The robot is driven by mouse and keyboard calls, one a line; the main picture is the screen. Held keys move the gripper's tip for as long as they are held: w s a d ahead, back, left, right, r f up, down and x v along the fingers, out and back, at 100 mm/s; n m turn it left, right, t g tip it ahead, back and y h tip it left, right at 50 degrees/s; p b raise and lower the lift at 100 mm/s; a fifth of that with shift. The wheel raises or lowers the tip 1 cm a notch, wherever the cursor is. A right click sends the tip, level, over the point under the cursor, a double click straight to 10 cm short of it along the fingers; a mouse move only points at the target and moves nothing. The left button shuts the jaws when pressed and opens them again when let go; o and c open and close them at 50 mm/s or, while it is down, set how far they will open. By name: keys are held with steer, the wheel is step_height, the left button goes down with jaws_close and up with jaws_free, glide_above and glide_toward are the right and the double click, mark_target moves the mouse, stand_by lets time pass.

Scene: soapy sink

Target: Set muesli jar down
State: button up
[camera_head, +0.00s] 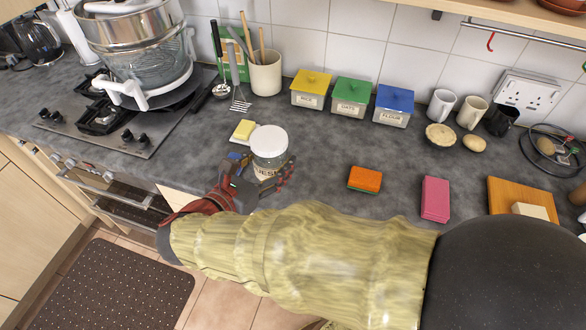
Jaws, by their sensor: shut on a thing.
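The muesli jar (269,143) is a clear jar with a pale grey-white lid and a label that partly shows. It is upright, at or just above the front part of the dark grey worktop (325,160); I cannot tell whether its base touches. My gripper (262,185) is shut on the jar from the front, with its fingers around the lower part. The fingers hide the jar's base and some of the label.
A butter dish (243,131) stands close behind the jar to the left. An orange sponge (365,179) and a pink sponge (435,198) lie to the right. Yellow (311,90), green (351,97) and blue (394,105) lidded canisters stand by the wall. Worktop between jar and canisters is clear.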

steer(key=w+d+f+b, duration=0.1)
steer(key=w+f, duration=0.2)
steer(key=w, duration=0.1)
steer(key=w+d+f+b, duration=0.2)
steer(key=w+f, duration=0.1)
steer(key=w, duration=0.1)
steer(key=w+d+f+b, duration=0.1)
steer(key=w+d+f, duration=0.1)
steer(key=w+f, duration=0.1)
steer(key=shift+w+d+b, duration=0.1)
steer(key=shift+w+b, duration=0.25)
steer(key=shift+w, duration=0.1)
steer(key=shift+w+d+f, duration=0.15)
steer(key=shift+f, duration=0.2)
steer(key=shift+w+f+b, duration=0.2)
steer(key=shift+f+b, duration=0.8)
steer(key=shift+f, duration=0.65)
steer(key=shift+f, duration=0.15)
steer(key=o, duration=1.3)
